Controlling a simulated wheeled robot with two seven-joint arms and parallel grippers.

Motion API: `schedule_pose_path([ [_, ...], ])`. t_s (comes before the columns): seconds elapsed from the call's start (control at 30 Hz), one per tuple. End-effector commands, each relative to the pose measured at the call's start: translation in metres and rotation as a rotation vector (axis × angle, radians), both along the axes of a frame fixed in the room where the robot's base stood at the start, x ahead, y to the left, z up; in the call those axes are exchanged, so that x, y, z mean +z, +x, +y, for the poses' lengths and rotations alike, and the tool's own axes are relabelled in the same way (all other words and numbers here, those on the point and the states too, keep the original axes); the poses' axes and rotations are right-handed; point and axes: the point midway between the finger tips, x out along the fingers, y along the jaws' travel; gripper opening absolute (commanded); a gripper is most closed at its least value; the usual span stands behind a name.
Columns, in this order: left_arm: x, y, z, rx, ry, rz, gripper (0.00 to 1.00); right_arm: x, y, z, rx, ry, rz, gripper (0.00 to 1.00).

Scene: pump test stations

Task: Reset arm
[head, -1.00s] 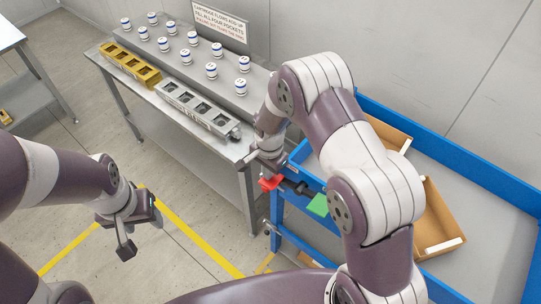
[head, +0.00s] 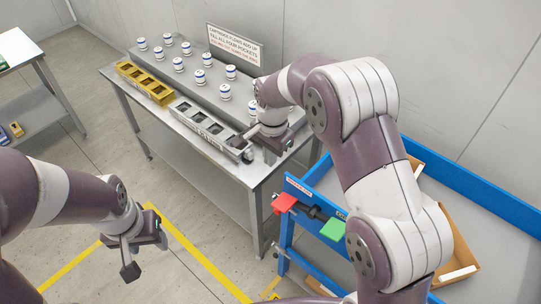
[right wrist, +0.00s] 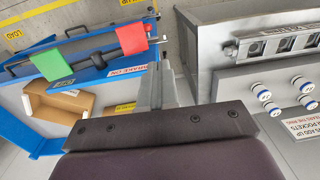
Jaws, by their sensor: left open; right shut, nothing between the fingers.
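My right gripper (head: 252,137) is shut and empty, above the right end of the metal table, close to the end of the grey pocketed block (head: 196,120). In the right wrist view its fingers (right wrist: 157,65) are together with nothing between them. My left gripper (head: 143,254) is open and empty at lower left, over the floor near the yellow line. My right arm reaches across the blue cart and hides part of it.
The blue cart (head: 480,190) has a bar with a red flag (head: 285,203) and a green flag (head: 333,229), and holds cardboard boxes (head: 459,246). A yellow pocketed block (head: 145,82) and several white cartridges (head: 200,76) stand on the table before a sign (head: 234,44).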

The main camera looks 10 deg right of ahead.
Motion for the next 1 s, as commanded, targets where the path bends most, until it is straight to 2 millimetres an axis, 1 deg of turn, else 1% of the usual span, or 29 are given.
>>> schedule_pose_path([
  [0.3,0.000,0.000,0.000,0.000,0.000,0.000,0.53,0.000,0.000,0.000,0.005,0.000,-0.001,0.00],
  [0.37,0.000,0.000,0.000,0.000,0.000,0.000,0.53,0.000,0.001,0.000,0.047,0.000,-0.007,0.00],
  [0.4,0.000,0.000,0.000,0.000,0.000,0.000,0.53,0.000,0.004,0.001,0.107,-0.002,-0.022,0.00],
  [0.43,0.000,0.000,0.000,0.000,0.000,0.000,0.53,-0.004,0.002,0.000,0.167,-0.005,-0.024,0.00],
  [0.47,0.000,0.000,0.000,0.000,0.000,0.000,0.53,-0.011,-0.006,-0.002,0.245,-0.010,-0.017,0.00],
  [0.5,0.000,0.000,0.000,0.000,0.000,0.000,0.53,-0.017,-0.020,-0.005,0.365,-0.017,-0.011,0.00],
  [0.57,-0.005,0.000,0.000,0.000,0.000,0.000,0.53,-0.022,-0.046,-0.015,0.543,-0.027,-0.013,0.00],
  [0.6,-0.008,0.000,0.000,0.000,0.000,0.000,0.53,-0.023,-0.064,-0.022,0.647,-0.032,-0.018,0.00],
  [0.67,-0.014,0.000,0.000,0.000,0.000,0.000,0.53,-0.024,-0.093,-0.035,0.781,-0.043,-0.026,0.00],
  [0.7,-0.018,0.000,0.000,0.000,0.000,0.000,0.53,-0.024,-0.113,-0.042,0.854,-0.049,-0.032,0.00],
  [0.8,-0.026,0.000,0.000,0.000,0.000,0.000,0.53,-0.024,-0.159,-0.059,0.967,-0.064,-0.045,0.00],
  [0.9,-0.033,0.000,0.000,0.000,0.000,0.000,0.53,-0.023,-0.190,-0.070,0.961,-0.072,-0.056,0.00],
  [0.93,-0.035,0.000,0.000,0.000,0.000,0.000,0.53,-0.022,-0.195,-0.072,0.951,-0.075,-0.061,0.00],
  [0.97,-0.036,0.000,0.000,0.000,0.000,0.000,0.53,-0.020,-0.196,-0.074,0.941,-0.081,-0.074,0.00],
  [1.0,-0.037,0.000,0.000,0.000,0.000,0.000,0.53,-0.016,-0.193,-0.076,0.933,-0.089,-0.090,0.00],
])
